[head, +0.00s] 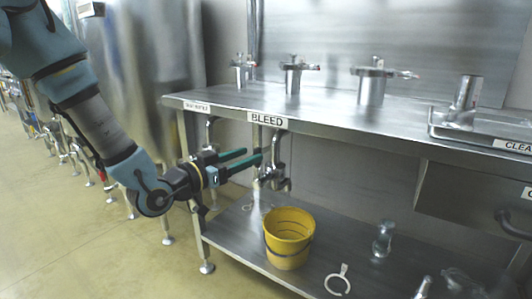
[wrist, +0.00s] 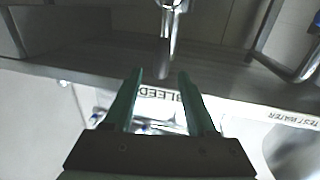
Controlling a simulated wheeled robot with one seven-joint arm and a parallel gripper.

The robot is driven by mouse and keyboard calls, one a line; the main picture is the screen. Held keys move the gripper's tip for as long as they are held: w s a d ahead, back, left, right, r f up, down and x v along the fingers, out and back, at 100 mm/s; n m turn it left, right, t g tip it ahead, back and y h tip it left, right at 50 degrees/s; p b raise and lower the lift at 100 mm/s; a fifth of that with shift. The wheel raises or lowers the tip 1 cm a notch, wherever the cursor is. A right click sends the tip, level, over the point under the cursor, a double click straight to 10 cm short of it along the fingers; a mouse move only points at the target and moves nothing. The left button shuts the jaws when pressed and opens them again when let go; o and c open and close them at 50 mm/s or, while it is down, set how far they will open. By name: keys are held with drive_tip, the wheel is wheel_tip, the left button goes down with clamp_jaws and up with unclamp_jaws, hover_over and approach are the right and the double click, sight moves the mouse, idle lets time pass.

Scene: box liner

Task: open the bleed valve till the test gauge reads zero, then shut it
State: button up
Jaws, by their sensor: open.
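The bleed valve (head: 272,176) is a silver tap hanging below the bench edge, under the BLEED label (head: 267,119). My gripper (head: 253,155) has its green fingers apart and empty, just left of the valve in the head view; I cannot tell if they touch it. In the wrist view, which looks upside down, my gripper (wrist: 159,72) points toward the label (wrist: 158,94), and a silver tap (wrist: 168,30) shows beyond the fingertips. The valve handle's position is unclear. No gauge dial or reading can be made out in either view.
A yellow bucket (head: 289,240) stands on the lower shelf below the valve. A second tap (head: 210,132) hangs to the left. Silver pots with fittings (head: 371,85) stand on the bench (head: 320,112). A glass bottle (head: 383,240) stands right of the bucket.

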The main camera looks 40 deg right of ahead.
drive_tip(key=d, duration=0.7)
drive_tip(key=shift+w+d, duration=0.2)
drive_tip(key=shift+w, duration=0.05)
drive_tip(key=shift+c, duration=0.2)
clamp_jaws()
idle(1.0)
